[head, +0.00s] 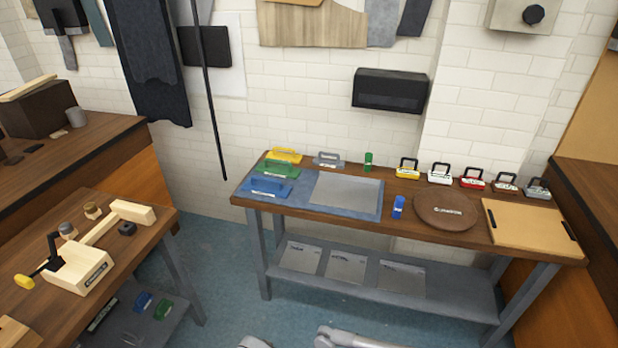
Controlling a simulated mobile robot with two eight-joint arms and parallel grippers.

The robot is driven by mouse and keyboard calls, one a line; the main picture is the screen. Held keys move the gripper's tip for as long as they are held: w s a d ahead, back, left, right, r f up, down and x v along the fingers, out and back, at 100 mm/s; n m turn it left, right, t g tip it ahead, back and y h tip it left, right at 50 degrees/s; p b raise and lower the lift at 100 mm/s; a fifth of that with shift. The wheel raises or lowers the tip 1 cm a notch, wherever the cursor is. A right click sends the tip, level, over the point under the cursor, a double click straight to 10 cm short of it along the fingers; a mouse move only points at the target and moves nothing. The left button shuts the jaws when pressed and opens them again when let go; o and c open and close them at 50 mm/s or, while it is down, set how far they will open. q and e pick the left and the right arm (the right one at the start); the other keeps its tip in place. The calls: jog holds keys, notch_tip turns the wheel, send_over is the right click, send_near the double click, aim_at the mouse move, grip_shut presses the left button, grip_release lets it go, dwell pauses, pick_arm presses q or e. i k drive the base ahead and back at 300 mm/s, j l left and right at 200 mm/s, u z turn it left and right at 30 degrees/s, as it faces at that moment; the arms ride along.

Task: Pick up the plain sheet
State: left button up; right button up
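A plain light-grey sheet (346,190) lies flat on a blue-grey mat (312,207) at the left part of the workbench top (470,238). No marking shows on it. Three more grey sheets lie side by side on the lower shelf: left (301,257), middle (345,267) and right (401,279). Each of these has small dark marks near its top edge. Neither of my grippers shows; only pale parts of my own arms appear at the bottom edge, well short of the bench.
A blue upright item (398,207) and round brown board (446,211) are right. Several padlock-like items line the back. Blue floor before the bench is clear.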

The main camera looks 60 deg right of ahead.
aim_at(351, 192)
jog(key=z, duration=1.85)
